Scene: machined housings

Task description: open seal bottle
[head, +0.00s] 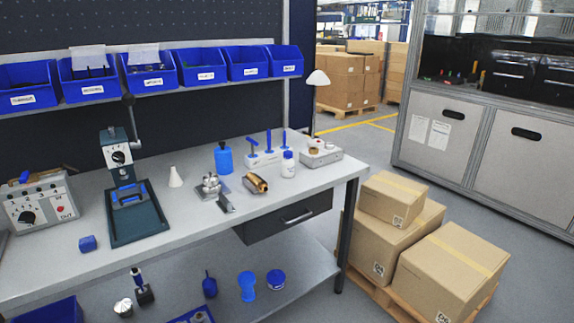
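A small white bottle (288,169) with a blue cap (287,154) stands upright near the right end of the grey workbench (325,178). A label shows on its side but is too small to read. The cap sits on the bottle. A blue bottle (223,161) with a narrow top stands further left, and a white cone-shaped item (175,177) stands left of that. I cannot tell from the lettering which one is the seal bottle. Neither of my grippers is in view.
A brass fitting (256,183) and a metal part on a plate (211,187) lie left of the white bottle. A rack with blue-handled tools (264,160) stands behind it, a grey device (320,154) to its right. A lever press (124,165) stands left. Boxes (450,268) fill the floor at right.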

